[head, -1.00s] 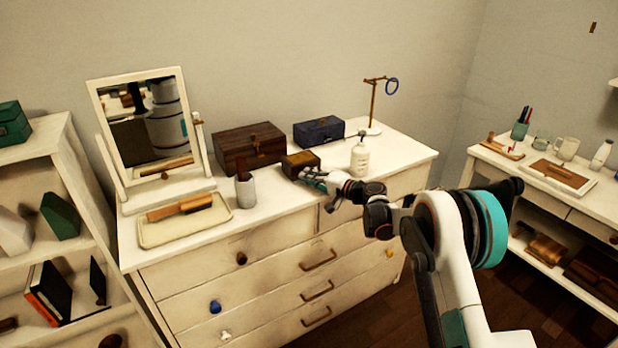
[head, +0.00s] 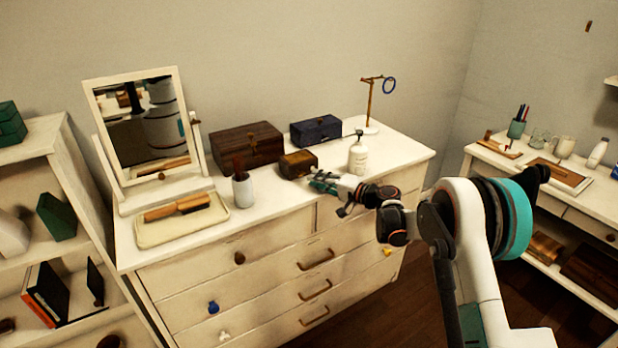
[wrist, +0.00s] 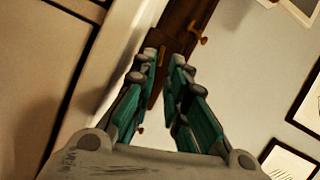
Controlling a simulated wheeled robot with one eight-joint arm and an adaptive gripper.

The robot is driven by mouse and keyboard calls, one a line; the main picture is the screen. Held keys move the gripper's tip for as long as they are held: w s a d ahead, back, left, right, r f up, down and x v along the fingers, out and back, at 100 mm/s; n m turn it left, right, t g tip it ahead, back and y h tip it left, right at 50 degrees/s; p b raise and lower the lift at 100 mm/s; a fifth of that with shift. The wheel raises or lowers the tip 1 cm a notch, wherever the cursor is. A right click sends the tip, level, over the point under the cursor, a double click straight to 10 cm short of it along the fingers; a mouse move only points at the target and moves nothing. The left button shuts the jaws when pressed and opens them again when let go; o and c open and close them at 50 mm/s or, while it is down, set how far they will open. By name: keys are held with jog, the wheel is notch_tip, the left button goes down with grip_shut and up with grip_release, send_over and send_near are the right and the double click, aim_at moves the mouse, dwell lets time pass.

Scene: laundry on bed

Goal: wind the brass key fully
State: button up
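A small brown wooden box (head: 298,164) with a brass detail on its front stands near the front edge of the dresser top. It also shows in the wrist view (wrist: 183,22), beyond my fingertips. A small brass piece (wrist: 202,38), possibly the key, juts from the box side there. I cannot make out the key clearly in the head view.
The dresser top (head: 283,205) also bears a larger wooden box (head: 246,146), a dark blue box (head: 316,130), a white pump bottle (head: 357,157), a cup (head: 243,191), a tray (head: 150,236), a mirror and a brass stand (head: 371,100). A side table stands at right.

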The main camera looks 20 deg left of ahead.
jog(key=v, duration=0.7)
